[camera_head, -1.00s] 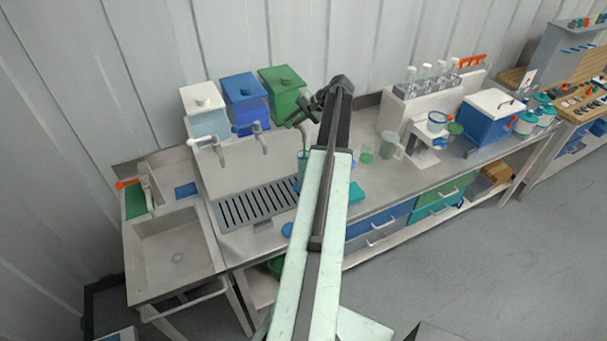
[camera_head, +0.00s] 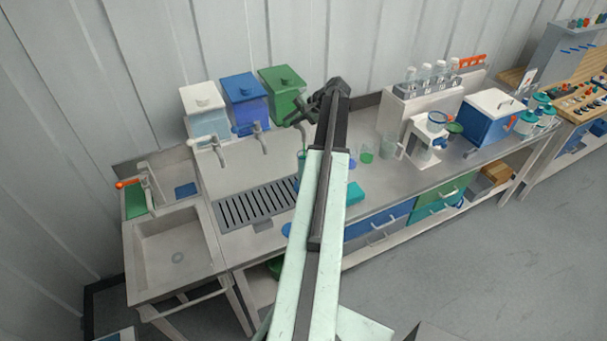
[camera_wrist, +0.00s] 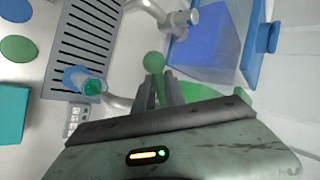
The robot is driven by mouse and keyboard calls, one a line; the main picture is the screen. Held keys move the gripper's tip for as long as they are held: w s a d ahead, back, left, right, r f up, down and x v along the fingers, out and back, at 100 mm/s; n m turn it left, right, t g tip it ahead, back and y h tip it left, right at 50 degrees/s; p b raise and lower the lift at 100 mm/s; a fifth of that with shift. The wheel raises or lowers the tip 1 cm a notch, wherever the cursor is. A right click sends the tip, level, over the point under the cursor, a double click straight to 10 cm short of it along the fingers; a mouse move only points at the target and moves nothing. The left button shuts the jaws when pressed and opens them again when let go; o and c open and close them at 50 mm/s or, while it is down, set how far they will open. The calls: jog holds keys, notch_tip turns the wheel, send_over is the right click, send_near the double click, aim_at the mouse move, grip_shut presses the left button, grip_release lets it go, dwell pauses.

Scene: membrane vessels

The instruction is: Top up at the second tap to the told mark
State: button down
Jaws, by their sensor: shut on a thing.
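Three tanks stand at the back of the bench: white (camera_head: 207,118), blue (camera_head: 247,110) and green (camera_head: 283,92). The blue tank also shows in the wrist view (camera_wrist: 212,45), with a grey tap (camera_wrist: 165,15) beside it. My gripper (camera_wrist: 160,88) is shut on a green round-ended tap lever (camera_wrist: 153,62) by the green tank. A curved grey spout (camera_wrist: 118,103) reaches from there toward a blue-tinted vessel (camera_wrist: 82,78) with green inside. The vessel also shows in the head view (camera_head: 301,158), partly hidden by my arm. Its level mark cannot be read.
A slotted drip tray (camera_head: 255,203) lies left of the vessel, with a sink (camera_head: 172,245) further left. A small grey keypad (camera_wrist: 76,118) is near the vessel. Right of my arm stand small beakers (camera_head: 367,154), a bottle rack (camera_head: 420,100) and a blue box (camera_head: 487,120).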

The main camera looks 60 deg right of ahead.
jog(key=shift+w+a+m+h, duration=0.35)
jog(key=shift+m+h, duration=0.25)
jog(key=shift+m, duration=0.1)
jog(key=shift+w+d+m+h, duration=0.15)
jog(key=shift+d+m+h, duration=0.15)
jog(key=shift+m, duration=0.1)
jog(key=shift+w+d+r+m+g+h, duration=0.15)
jog(key=shift+w+m+g+h, duration=0.25)
jog(key=shift+m+h, duration=0.5)
jog(key=shift+w+d+f+m+g+h, duration=0.15)
jog(key=shift+w+m+g+h, duration=0.4)
jog(key=shift+m, duration=0.6)
jog(key=shift+w+d+r+m+g+h, duration=0.15)
jog(key=shift+w+d+m+h, duration=0.15)
jog(key=shift+m+h, duration=0.65)
jog(key=c, duration=1.4)
grip_release()
jog(key=shift+w, duration=0.15)
jog(key=p+v, duration=0.5)
jog(key=v, duration=0.3)
jog(key=shift+p, duration=0.35)
jog(key=shift+d, duration=0.15)
